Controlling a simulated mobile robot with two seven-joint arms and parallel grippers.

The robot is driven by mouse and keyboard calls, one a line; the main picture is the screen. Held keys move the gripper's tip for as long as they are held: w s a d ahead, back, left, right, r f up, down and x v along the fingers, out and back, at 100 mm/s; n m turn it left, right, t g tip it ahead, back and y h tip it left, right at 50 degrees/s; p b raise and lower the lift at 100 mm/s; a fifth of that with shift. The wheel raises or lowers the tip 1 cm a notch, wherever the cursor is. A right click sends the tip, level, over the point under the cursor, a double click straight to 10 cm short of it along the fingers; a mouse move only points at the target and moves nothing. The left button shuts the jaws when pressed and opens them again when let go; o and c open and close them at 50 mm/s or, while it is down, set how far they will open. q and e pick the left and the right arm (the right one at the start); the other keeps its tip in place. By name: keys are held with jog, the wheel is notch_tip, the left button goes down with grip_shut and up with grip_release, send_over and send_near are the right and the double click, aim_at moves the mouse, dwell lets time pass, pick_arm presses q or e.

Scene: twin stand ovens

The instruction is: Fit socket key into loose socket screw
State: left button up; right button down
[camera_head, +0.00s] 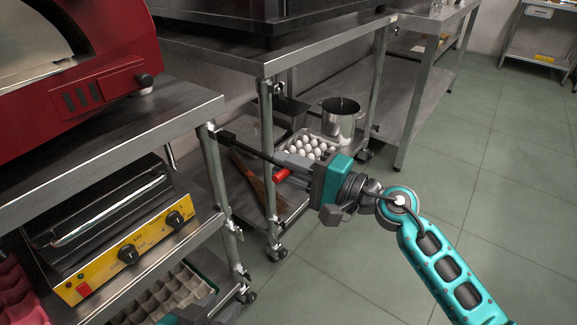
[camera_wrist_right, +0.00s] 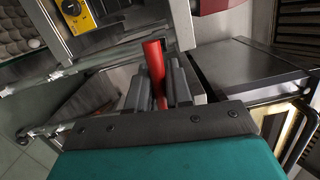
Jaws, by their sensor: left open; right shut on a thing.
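My right gripper (camera_head: 297,162) is shut on the socket key. The key's red handle (camera_wrist_right: 155,62) stands between the fingers in the right wrist view, and its red end also shows below the fingers in the head view (camera_head: 282,175). A thin dark shaft (camera_head: 255,151) runs left from the gripper toward the top of the near stand's leg. A small dark piece (camera_head: 226,136) at that leg may be the loose socket screw; I cannot tell whether the shaft touches or enters it. My left gripper (camera_head: 203,307) is only partly in view at the bottom edge, open.
The near stand (camera_head: 150,118) carries a red oven (camera_head: 100,85); a yellow-fronted grill (camera_head: 130,250) and egg trays (camera_head: 165,300) are below. The second stand (camera_head: 235,52) holds eggs (camera_head: 305,147) and a steel pot (camera_head: 341,118) on its lower shelf. The floor at right is clear.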

jog(key=shift+w+a, duration=0.1)
jog(key=shift+a, duration=0.05)
jog(key=shift+w+a, duration=0.25)
jog(key=shift+a, duration=0.1)
dwell(0.8)
jog(key=shift+w+a, duration=0.2)
jog(key=shift+a, duration=0.05)
dwell(0.7)
jog(key=shift+w+a, duration=0.25)
jog(key=shift+a, duration=0.15)
dwell(0.5)
jog(key=c, duration=1)
grip_release()
jog(key=shift+o, duration=0.2)
